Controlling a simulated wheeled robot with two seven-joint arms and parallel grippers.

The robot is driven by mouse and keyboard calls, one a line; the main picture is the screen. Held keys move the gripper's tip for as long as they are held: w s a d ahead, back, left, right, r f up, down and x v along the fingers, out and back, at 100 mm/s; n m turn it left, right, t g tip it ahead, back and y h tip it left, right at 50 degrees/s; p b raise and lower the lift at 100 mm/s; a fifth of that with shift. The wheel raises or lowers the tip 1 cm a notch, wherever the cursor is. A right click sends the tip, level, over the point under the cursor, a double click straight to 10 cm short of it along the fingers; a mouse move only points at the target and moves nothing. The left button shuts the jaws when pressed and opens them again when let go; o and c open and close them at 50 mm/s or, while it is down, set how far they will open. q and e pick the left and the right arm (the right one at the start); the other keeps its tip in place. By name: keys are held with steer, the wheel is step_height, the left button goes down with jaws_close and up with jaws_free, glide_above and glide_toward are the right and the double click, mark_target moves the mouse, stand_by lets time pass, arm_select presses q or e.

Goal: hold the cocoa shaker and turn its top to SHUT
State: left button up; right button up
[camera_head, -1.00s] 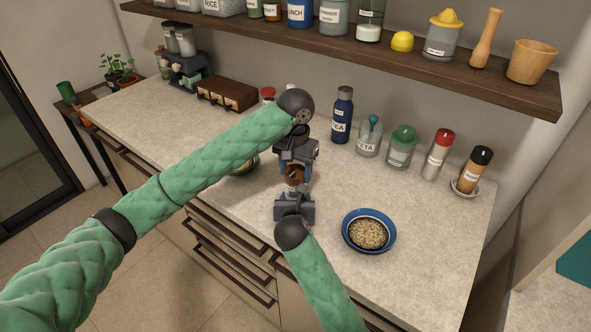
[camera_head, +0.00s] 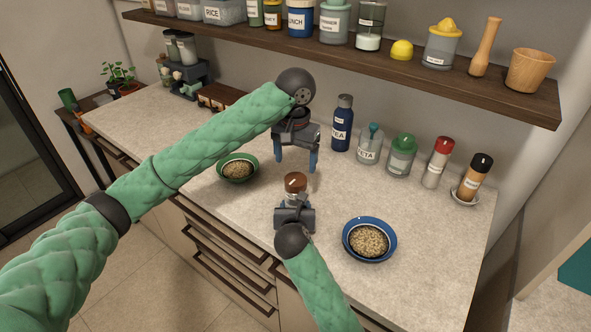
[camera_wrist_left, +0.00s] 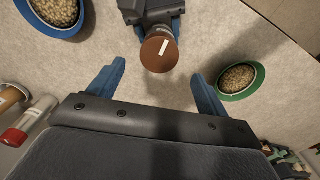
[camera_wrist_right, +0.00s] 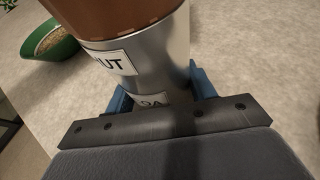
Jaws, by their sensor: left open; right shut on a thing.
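The cocoa shaker has a metal body (camera_wrist_right: 150,65) and a brown top (camera_head: 295,182) with a white line, which shows in the left wrist view (camera_wrist_left: 160,53). My right gripper (camera_head: 293,207) is shut on the body, below the top. In the right wrist view a label ending in "UT" sits just under the top's rim, and a lower label is partly hidden. My left gripper (camera_head: 295,161) is open and empty, above and behind the top, apart from it. I cannot tell whether the shaker's base touches the counter.
A blue bowl (camera_head: 347,245) stands right of the shaker and a green bowl (camera_head: 222,177) to its left. A blue tea bottle (camera_head: 342,125) and several jars line the wall. A shelf (camera_head: 450,82) hangs above.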

mark_target(296, 179)
arm_select(q)
steer(key=shift+r, duration=2.6)
arm_select(e)
steer(key=o, duration=1.3)
steer(key=shift+o, duration=0.2)
steer(key=v, duration=1.2)
arm_select(q)
steer(key=shift+f, duration=0.1)
